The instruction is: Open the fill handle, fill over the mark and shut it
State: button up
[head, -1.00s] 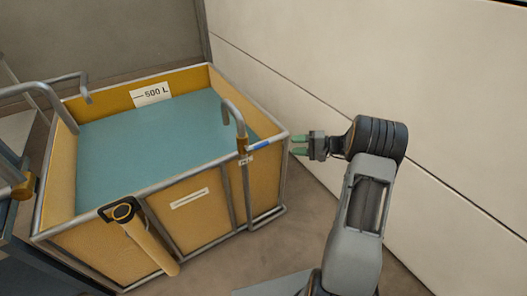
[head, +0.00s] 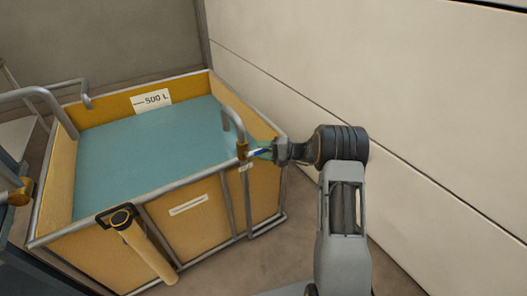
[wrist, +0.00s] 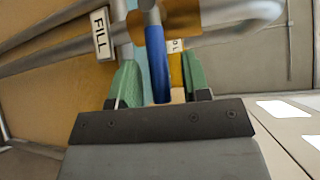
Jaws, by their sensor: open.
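The blue fill handle (head: 261,153) sticks out to the right from the brass valve (head: 242,150) at the tank's near right corner. In the wrist view the blue handle (wrist: 160,80) lies between the two green fingertips. My gripper (head: 262,150) is open around the handle; I see no firm contact. A FILL tag (wrist: 102,35) hangs beside it. The curved spout (head: 232,115) reaches over the yellow tank (head: 190,210). The blue-green water (head: 150,145) comes up near the lower edge of the 500 L mark plate (head: 151,99). No stream shows at the spout.
A second pipe with a brass fitting (head: 22,192) stands left of the tank. A yellow tube with a dark ring (head: 122,218) leans on the tank's front. A pale wall (head: 420,110) runs close along the right. Some floor is free at front.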

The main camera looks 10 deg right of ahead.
jog(key=shift+w+a, duration=0.1)
jog(key=shift+a, duration=0.05)
jog(key=shift+c, duration=0.4)
grip_shut()
